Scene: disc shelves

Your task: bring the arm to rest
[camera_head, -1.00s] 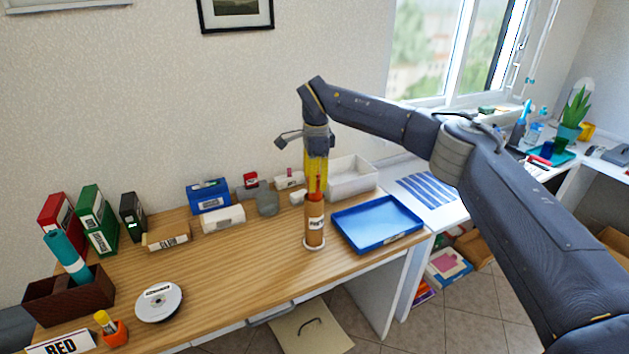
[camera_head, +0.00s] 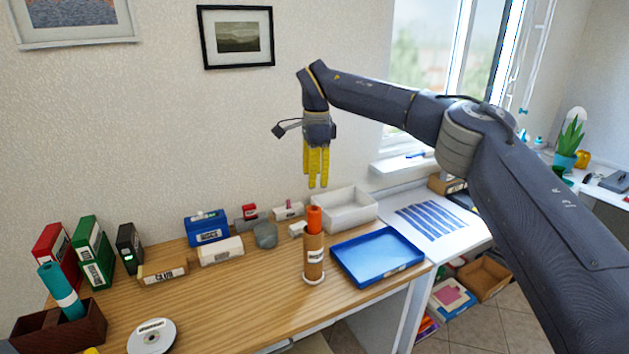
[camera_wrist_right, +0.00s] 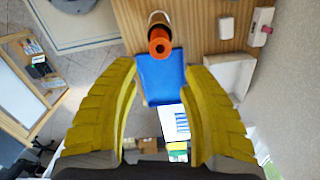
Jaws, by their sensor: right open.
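My right gripper (camera_head: 317,184) has yellow fingers pointing down and hangs in the air above the desk. It is apart from everything on the desk. In the right wrist view its two fingers (camera_wrist_right: 160,92) are spread with nothing between them. Below it, a brown cylinder with an orange-red top (camera_head: 314,256) stands upright on the desk; it also shows in the right wrist view (camera_wrist_right: 159,40). My left gripper is in neither view.
The wooden desk (camera_head: 235,300) holds a blue tray (camera_head: 345,270), a white bin (camera_head: 372,212), a blue box (camera_head: 205,232), binders (camera_head: 92,250) and a disc (camera_head: 152,338). The wall with framed pictures (camera_head: 238,62) is behind. Air around the gripper is clear.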

